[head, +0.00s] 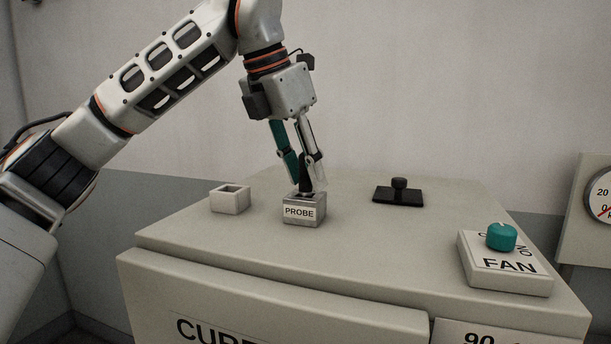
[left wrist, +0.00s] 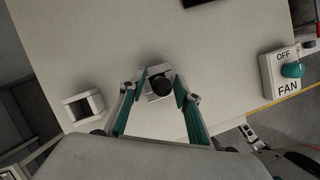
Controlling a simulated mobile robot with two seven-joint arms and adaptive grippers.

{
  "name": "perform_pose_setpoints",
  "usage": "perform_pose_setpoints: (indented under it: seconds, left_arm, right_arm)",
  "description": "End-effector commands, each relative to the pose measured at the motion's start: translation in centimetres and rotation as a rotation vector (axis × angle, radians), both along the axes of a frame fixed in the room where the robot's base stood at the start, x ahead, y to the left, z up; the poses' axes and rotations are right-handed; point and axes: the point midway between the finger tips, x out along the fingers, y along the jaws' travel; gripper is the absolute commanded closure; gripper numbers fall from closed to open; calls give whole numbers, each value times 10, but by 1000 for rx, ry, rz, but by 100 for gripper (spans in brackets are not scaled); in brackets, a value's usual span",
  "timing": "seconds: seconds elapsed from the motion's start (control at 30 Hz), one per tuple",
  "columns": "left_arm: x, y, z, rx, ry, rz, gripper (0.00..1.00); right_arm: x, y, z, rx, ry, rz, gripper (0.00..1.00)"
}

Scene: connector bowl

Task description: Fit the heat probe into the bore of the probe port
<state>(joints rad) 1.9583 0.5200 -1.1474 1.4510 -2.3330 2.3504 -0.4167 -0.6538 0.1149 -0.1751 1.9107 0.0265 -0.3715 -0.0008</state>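The probe port (head: 304,211) is a small grey block labelled PROBE on the cabinet top. My left gripper (head: 310,186) points down with its fingertips just above this block. In the left wrist view a round black end (left wrist: 162,84), seemingly the heat probe's top, shows over the grey block (left wrist: 152,70) between the two teal-padded fingers (left wrist: 161,82). A narrow pale gap shows between it and the left finger, so the gripper looks open around it. The fingers and the black top hide the bore, so how deep the probe sits cannot be told.
A hollow pale square holder (head: 230,200) stands left of the port. A black plate with a knob (head: 398,193) lies behind and to the right. A FAN switch box (head: 505,265) with a teal knob is at the front right. The cabinet top (head: 390,245) between is clear.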

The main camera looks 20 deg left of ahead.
Motion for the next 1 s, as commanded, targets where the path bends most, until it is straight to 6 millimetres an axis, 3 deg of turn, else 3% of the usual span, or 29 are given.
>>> perform_pose_setpoints:
  seconds: [0.5, 0.7, 1.0]
  left_arm:
    - [-30, 19, 87, -1, -3, 4, 68]
    - [-36, 23, 102, -1, 0, 2, 68]
    - [-37, 23, 104, 0, 0, 1, 68]
  right_arm:
    - [0, -5, 0, -10, -2, 5, 100]
    - [0, -5, 0, -11, -2, 4, 100]
    - [0, -4, 0, -7, -1, 1, 100]
